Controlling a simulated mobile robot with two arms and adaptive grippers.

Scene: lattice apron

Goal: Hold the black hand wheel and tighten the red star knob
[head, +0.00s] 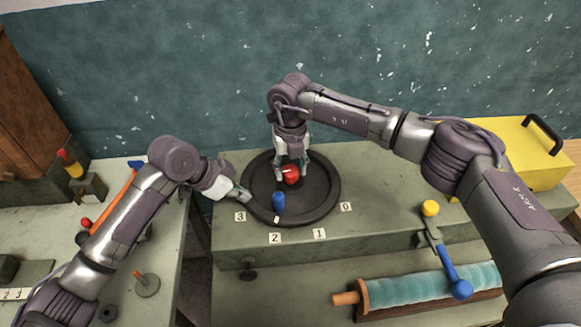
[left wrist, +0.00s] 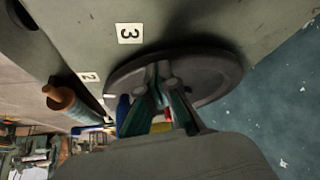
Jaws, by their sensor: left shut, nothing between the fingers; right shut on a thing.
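The black hand wheel (head: 321,188) lies flat on the grey-green bench top, with a blue handle (head: 279,201) near its front edge. The red star knob (head: 292,177) is at the wheel's middle. My right gripper (head: 290,172) reaches down from above and is shut on the red star knob, partly hiding it. My left gripper (head: 245,196) is shut and empty at the wheel's left rim. In the left wrist view its fingertips (left wrist: 158,72) overlap the wheel (left wrist: 218,72); whether they touch it I cannot tell. The red knob there is mostly hidden behind the fingers.
Number tags 3, 2 (head: 275,238), 1 and 0 sit around the wheel's front. To the right are a blue lever (head: 446,264) with a yellow ball, a teal roll (head: 420,290) and a yellow box (head: 520,150). A side table (head: 165,225) stands left across a gap.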

